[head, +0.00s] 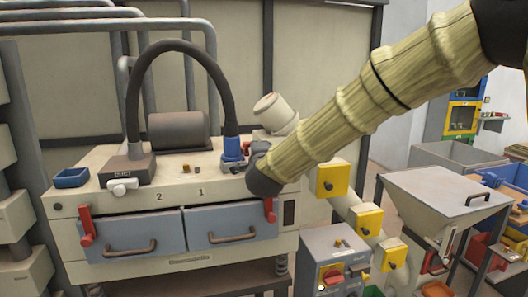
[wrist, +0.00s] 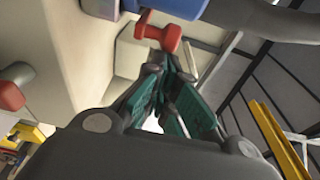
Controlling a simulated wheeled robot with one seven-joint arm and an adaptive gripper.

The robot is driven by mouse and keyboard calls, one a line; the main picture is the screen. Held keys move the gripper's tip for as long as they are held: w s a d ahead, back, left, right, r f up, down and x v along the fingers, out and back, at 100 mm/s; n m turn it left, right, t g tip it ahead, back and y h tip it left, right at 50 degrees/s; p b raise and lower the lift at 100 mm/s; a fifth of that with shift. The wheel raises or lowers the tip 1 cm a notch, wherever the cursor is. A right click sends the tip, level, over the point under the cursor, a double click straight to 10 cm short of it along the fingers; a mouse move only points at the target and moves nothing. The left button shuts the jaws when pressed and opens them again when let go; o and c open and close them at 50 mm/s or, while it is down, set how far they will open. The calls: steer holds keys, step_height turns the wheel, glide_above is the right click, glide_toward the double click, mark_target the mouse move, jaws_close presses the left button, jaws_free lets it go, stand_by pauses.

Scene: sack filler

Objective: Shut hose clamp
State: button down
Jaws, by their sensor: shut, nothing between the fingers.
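The black hose (head: 178,45) arches from a block marked DUCT to an upright blue fitting (head: 232,148) on the machine top. A blue part, probably this fitting, shows at the top of the wrist view (wrist: 205,10), with a dark hose-like piece to its right. A red handle (wrist: 160,35), perhaps the clamp lever, stands below the blue part, just beyond my fingertips. My gripper (wrist: 168,62) is shut and empty; I cannot tell whether it touches the handle. In the head view my arm covers the area right of the fitting, and the fingers are not clearly seen.
The DUCT block (head: 127,167) and a blue tray (head: 72,178) stand left on the machine top. Below are two grey drawers with red levers (head: 270,210). A beige cylinder (head: 275,112) rises behind my arm. Yellow boxes (head: 332,179) and a hopper (head: 445,205) stand right.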

steer(key=shift+s+a+f, duration=0.1)
steer(key=shift+s+a, duration=0.1)
steer(key=shift+a, duration=0.1)
stand_by(0.4)
steer(key=d+b, duration=0.2)
steer(key=d, duration=0.3)
steer(key=s+a+b, duration=0.2)
steer(key=s, duration=0.7)
steer(key=shift+a, duration=0.3)
